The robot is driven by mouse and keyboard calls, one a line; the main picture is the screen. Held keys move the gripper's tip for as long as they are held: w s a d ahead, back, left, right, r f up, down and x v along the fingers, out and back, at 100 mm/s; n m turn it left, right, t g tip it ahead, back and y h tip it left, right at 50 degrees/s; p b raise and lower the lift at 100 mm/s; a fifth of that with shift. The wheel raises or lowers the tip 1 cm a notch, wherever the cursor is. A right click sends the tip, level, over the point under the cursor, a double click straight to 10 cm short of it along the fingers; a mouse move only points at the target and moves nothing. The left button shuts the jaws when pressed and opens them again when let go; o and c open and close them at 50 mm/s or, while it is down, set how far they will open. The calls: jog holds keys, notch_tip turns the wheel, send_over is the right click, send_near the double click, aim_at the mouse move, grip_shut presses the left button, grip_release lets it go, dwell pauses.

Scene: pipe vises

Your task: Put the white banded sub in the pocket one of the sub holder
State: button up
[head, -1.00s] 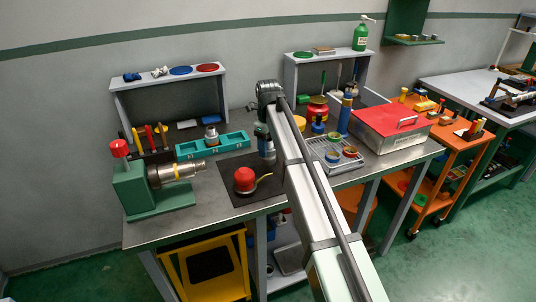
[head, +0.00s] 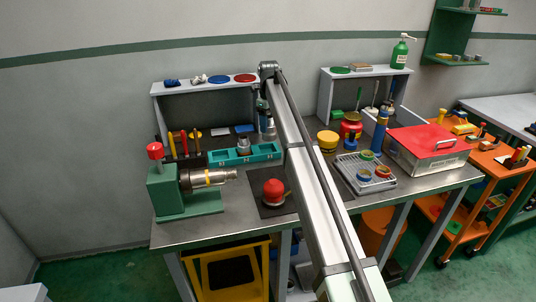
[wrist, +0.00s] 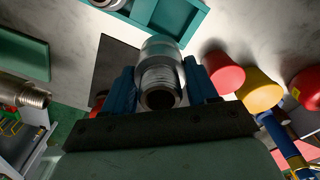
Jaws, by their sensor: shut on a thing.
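The teal sub holder (head: 276,153) stands on the bench, and a silver sub (head: 243,144) sits in a middle pocket. In the wrist view, the holder (wrist: 192,22) is at the top, partly cut off. My gripper (wrist: 161,88) is shut on a silver sub (wrist: 160,55) with a pale band and a threaded, hollow end facing the camera. Its blue fingers are on both sides of it. In the head view, my gripper (head: 264,115) is above the right end of the holder, largely hidden by my arm. Pocket numbers are too small to read.
A green vise (head: 170,192) gripping a pipe stands to the left. A red-topped item (head: 274,189) sits on a black mat in front of the holder. A grey shelf (head: 200,100) rises behind. A wire tray (head: 350,172), yellow tub (head: 327,140) and red-lidded box (head: 425,145) are to the right.

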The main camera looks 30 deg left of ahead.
jog(key=shift+m, duration=0.3)
jog(key=shift+w+a+f, duration=0.4)
jog(key=shift+w+f, duration=0.05)
jog(key=shift+f, duration=1.1)
jog(key=shift+w+a+f, duration=0.4)
jog(key=shift+w+f, duration=0.1)
jog(key=shift+f, duration=1.1)
jog(key=shift+w+a+f, duration=0.4)
jog(key=shift+w+f, duration=0.05)
jog(key=shift+f, duration=1.1)
jog(key=shift+f, duration=0.15)
jog(key=o, duration=1.4)
notch_tip(320, 180, up, 12)
jog(key=shift+r, duration=0.15)
jog(key=shift+d, duration=0.1)
